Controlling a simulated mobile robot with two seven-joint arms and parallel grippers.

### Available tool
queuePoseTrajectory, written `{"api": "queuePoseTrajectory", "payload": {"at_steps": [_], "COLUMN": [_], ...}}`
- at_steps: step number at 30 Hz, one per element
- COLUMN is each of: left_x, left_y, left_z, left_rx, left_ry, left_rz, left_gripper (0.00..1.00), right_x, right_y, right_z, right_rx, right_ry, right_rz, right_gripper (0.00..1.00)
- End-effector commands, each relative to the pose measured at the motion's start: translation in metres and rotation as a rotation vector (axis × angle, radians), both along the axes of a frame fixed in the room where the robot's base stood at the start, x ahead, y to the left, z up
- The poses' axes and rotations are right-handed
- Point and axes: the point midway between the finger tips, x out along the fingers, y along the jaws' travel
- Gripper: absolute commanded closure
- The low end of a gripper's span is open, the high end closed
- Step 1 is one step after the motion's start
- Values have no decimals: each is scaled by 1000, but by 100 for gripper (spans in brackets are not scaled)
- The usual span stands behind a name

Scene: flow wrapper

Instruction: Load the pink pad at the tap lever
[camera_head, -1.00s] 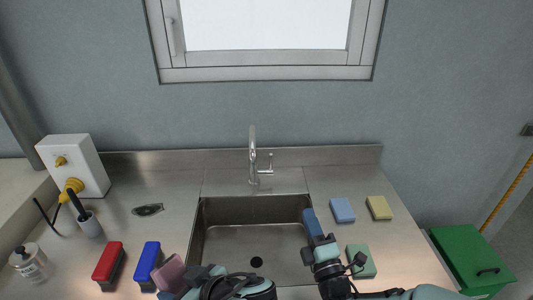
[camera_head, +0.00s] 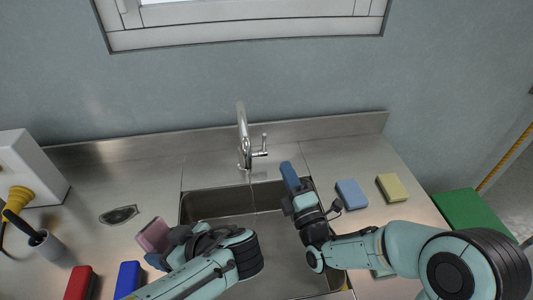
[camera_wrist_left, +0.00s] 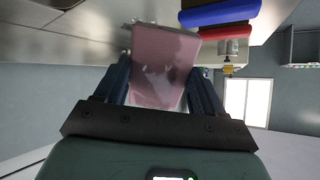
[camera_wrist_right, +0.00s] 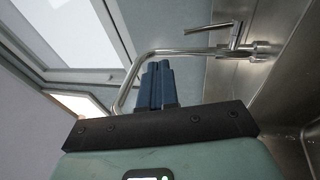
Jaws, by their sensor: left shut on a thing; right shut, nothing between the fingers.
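The pink pad (camera_head: 152,234) is held in my left gripper (camera_head: 165,243), left of the sink. In the left wrist view the pink pad (camera_wrist_left: 163,68) sits between both fingers (camera_wrist_left: 160,85). The tap lever (camera_head: 264,144) stands upright on the right of the chrome tap (camera_head: 243,140) behind the sink. My right gripper (camera_head: 290,176) is shut and empty, over the sink's back right corner, right of and in front of the lever. The right wrist view shows the shut fingers (camera_wrist_right: 158,86) apart from the lever (camera_wrist_right: 236,35).
The steel sink (camera_head: 190,210) lies between the arms. A red block (camera_head: 80,283) and blue block (camera_head: 128,279) lie front left. A blue sponge (camera_head: 351,194) and yellow sponge (camera_head: 391,187) lie right. A white box (camera_head: 28,165) and grey cup (camera_head: 46,246) stand left.

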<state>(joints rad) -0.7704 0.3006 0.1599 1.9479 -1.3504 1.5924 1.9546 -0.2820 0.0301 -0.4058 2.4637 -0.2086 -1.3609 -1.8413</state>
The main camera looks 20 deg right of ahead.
Motion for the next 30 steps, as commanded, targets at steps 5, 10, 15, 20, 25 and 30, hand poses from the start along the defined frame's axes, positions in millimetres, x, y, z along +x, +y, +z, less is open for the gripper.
{"api": "queuePoseTrajectory", "payload": {"at_steps": [5, 10, 15, 20, 25, 30], "left_x": [-3, -4, -4, -4, -4, -4], "left_y": [0, 0, 0, 0, 0, 0], "left_z": [-43, -66, -71, -67, -63, -59], "left_rx": [1, 0, 0, -1, 0, 0], "left_ry": [13, 20, 22, 20, 19, 18], "left_rz": [0, 0, 1, 1, 0, 1], "left_gripper": [55, 55, 55, 55, 55, 55], "right_x": [-3, -3, 0, 19, 54, 89], "right_y": [0, 0, 0, 0, -2, -5], "right_z": [-44, -67, -72, -66, -57, -49], "right_rx": [0, 0, -1, -1, -3, -3], "right_ry": [14, 20, 21, 19, 20, 19], "right_rz": [0, 0, 0, 2, 1, -1], "right_gripper": [100, 100, 100, 100, 100, 100]}}
